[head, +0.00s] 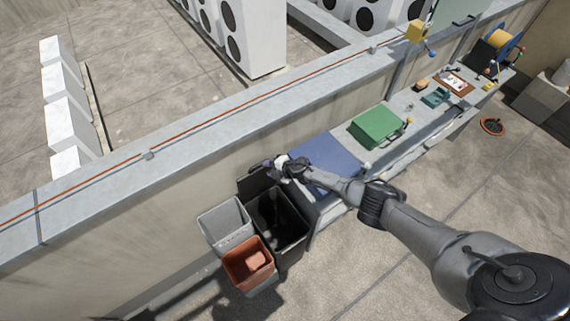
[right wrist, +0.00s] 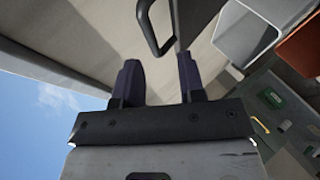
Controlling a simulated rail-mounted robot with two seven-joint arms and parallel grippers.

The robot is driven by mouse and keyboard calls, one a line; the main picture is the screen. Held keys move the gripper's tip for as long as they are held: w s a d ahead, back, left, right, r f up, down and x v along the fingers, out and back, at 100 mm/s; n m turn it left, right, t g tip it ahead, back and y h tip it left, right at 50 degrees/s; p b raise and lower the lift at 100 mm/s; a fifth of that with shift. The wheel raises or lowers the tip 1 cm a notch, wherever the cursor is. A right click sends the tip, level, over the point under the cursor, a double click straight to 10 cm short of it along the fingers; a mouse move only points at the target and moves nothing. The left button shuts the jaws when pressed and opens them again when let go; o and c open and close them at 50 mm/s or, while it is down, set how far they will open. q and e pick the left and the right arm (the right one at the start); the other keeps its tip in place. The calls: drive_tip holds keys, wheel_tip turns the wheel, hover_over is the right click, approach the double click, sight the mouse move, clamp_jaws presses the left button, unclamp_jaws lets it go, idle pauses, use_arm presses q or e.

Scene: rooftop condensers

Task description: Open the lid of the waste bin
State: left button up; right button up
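The waste bin (head: 291,247) is the dark bin beside the low wall, and I see into its black interior. A dark panel, which looks like its lid (head: 252,184), stands raised at the bin's back edge against the wall. My right gripper (head: 277,163) is just above this lid, beside the wall. In the right wrist view its two fingers (right wrist: 160,78) are apart with nothing between them. A black loop handle (right wrist: 148,28) shows just beyond the fingertips, apart from them. My left gripper is in neither view.
A grey bin (head: 225,225) and a red-brown bin (head: 247,263) stand beside the waste bin. A workbench to the right carries a blue mat (head: 325,158), a green case (head: 376,126) and small tools. The concrete floor in front is mostly clear.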

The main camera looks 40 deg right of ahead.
drive_tip(key=p+v, duration=0.3)
drive_tip(key=v, duration=0.5)
drive_tip(key=shift+s+r, duration=0.2)
drive_tip(key=shift+s, duration=0.05)
